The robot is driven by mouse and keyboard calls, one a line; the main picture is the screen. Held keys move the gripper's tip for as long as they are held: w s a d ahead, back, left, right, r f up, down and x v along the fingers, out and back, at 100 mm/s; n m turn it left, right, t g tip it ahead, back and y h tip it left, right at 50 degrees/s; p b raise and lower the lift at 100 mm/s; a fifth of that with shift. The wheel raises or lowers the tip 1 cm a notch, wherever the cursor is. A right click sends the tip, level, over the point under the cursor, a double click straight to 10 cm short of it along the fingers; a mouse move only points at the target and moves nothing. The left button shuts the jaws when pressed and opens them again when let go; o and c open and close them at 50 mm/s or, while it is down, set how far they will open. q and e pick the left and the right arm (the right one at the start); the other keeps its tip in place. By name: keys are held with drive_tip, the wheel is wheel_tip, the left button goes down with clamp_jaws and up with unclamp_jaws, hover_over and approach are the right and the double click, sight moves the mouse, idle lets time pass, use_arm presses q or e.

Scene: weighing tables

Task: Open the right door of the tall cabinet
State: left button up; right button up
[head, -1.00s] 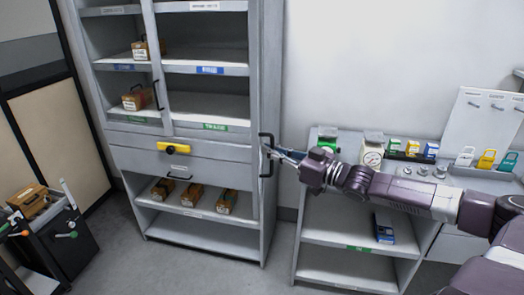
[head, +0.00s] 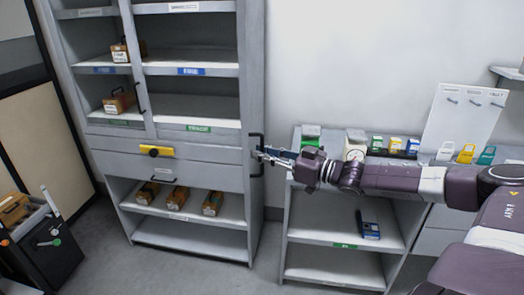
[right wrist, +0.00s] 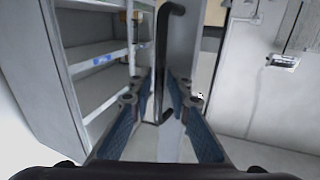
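The tall grey cabinet (head: 170,232) stands left of centre in the head view. Its right door (head: 251,70) appears swung out and nearly edge-on at the cabinet's right side, with the right shelves uncovered. The door's black bar handle (head: 257,143) is at my right gripper (head: 264,154); it also shows in the right wrist view (right wrist: 165,50). There the right gripper's two blue-padded fingers (right wrist: 160,82) stand apart on either side of the bar, with a visible gap. Whether a finger touches the bar is unclear. My left gripper is not in view.
A low grey shelf unit (head: 334,236) with a scale (head: 355,145) and small colored boxes on top stands close under my right arm. A dark cart (head: 45,240) stands at the lower left. Floor in front of the cabinet is clear.

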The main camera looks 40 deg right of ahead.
drive_tip(key=shift+o, duration=0.4)
drive_tip(key=shift+r, duration=0.25)
drive_tip(key=shift+s, duration=0.15)
drive_tip(key=v, duration=1.1)
drive_tip(key=shift+s+d, duration=0.2)
drive_tip(key=shift+s, duration=0.15)
